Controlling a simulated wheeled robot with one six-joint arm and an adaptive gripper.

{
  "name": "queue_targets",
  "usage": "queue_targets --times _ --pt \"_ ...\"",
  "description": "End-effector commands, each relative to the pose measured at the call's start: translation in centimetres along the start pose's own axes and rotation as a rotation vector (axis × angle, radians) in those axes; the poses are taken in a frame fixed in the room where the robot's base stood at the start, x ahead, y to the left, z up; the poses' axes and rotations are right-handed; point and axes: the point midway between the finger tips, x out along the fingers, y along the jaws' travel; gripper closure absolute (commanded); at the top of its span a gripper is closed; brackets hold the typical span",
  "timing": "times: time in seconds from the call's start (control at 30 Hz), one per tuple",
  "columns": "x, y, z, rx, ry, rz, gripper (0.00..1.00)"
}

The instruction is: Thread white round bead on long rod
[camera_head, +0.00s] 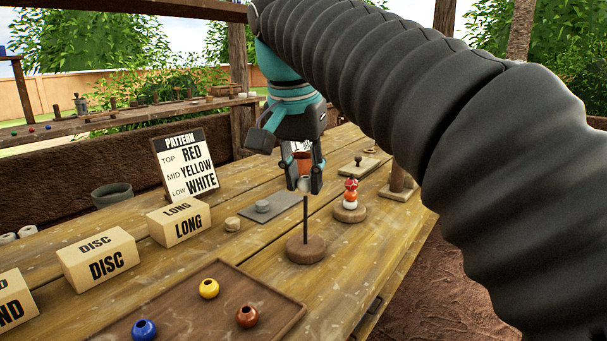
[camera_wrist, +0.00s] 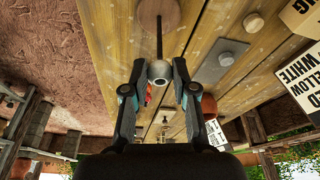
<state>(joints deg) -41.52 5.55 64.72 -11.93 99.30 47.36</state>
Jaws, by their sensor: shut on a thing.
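My gripper (camera_head: 304,186) is shut on a white round bead (camera_head: 304,184), which also shows between the fingertips in the wrist view (camera_wrist: 159,71). The long rod (camera_head: 305,218) stands upright on a round brown base (camera_head: 306,250), directly below the bead in the head view. The rod's top is at the bead's lower edge; I cannot tell whether it has entered the hole. In the wrist view the rod (camera_wrist: 159,36) appears just beyond the bead, in line with it. The bead's hole shows as a dark spot facing the wrist camera.
A pattern sign (camera_head: 186,164) reads top red, mid yellow, low white. A tray (camera_head: 270,300) in front holds blue, yellow and red-brown beads. A shorter stand with red and white pieces (camera_head: 351,198) is right of the rod. Boxes labelled LONG (camera_head: 179,222) and DISC (camera_head: 98,258) stand left.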

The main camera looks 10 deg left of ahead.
Motion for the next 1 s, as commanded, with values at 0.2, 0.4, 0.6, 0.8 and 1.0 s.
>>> queue_targets --times 0.2,0.4,0.6,0.8,1.0 --pt "0.3 0.0 0.1 0.0 0.0 0.0 0.91" --pt "0.6 0.0 0.2 0.0 0.0 0.0 0.91" --pt "0.9 0.0 0.3 0.0 0.0 0.0 0.91" --pt "1.3 0.0 0.4 0.0 0.0 0.0 0.91" --pt "1.6 0.0 0.5 0.0 0.0 0.0 0.91"
